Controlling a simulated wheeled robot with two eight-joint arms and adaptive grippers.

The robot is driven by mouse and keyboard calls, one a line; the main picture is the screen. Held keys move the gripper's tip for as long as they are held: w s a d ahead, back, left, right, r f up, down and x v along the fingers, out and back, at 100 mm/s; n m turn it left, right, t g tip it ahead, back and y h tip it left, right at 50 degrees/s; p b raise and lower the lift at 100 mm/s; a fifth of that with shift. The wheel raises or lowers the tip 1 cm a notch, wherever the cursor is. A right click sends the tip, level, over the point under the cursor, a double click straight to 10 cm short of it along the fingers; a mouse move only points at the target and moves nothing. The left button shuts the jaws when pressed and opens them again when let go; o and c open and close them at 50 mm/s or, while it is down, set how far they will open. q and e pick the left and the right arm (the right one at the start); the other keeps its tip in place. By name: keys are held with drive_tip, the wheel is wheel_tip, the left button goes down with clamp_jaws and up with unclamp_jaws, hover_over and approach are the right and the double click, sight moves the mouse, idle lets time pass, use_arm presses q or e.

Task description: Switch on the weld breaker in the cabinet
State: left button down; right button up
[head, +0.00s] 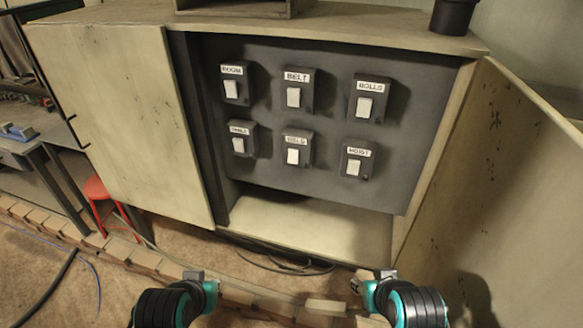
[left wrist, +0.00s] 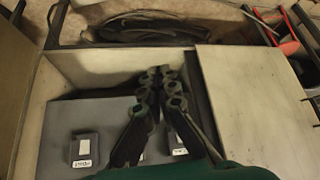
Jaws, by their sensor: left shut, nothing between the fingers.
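The weld breaker (head: 297,148) is the middle switch of the lower row on the grey cabinet panel (head: 240,185). Its label is blurred but seems to read WELD. It has a white rocker, and I cannot tell its position. My left gripper (left wrist: 158,78) is shut and empty in the left wrist view. Its dark fingers overlap the panel and hide part of the lower row; no contact shows. In the head view only teal and black arm parts show at the bottom left. A small part of my right gripper (head: 356,285) seems to show at the bottom, apart from the panel.
Other breakers surround it: BOOM (head: 235,84), BELT (head: 296,92), ROLLS (head: 367,98), HOIST (head: 356,159) and one at lower left (head: 241,140). The open right door (head: 490,180) and closed left door (head: 120,120) flank the panel. A red stool (head: 97,189) stands left.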

sight(293, 162)
use_arm(q)
drive_tip(key=w+d+r+n+t+h, duration=0.1)
drive_tip(key=w+d+n+t, duration=0.3)
drive_tip(key=w, duration=0.9)
drive_tip(key=w+d+r+n+t+h, duration=0.2)
drive_tip(key=w+d+n+t+h, duration=0.2)
drive_tip(key=w+d+n, duration=0.5)
drive_tip(key=shift+w+d+r+n+t+p, duration=0.3)
drive_tip(key=shift+w+n, duration=0.4)
drive_tip(key=shift+w, duration=1.6)
drive_tip(key=b+x, duration=0.2)
drive_tip(key=x, duration=1.2)
drive_tip(key=shift+b, duration=0.4)
drive_tip(key=shift+w, duration=0.1)
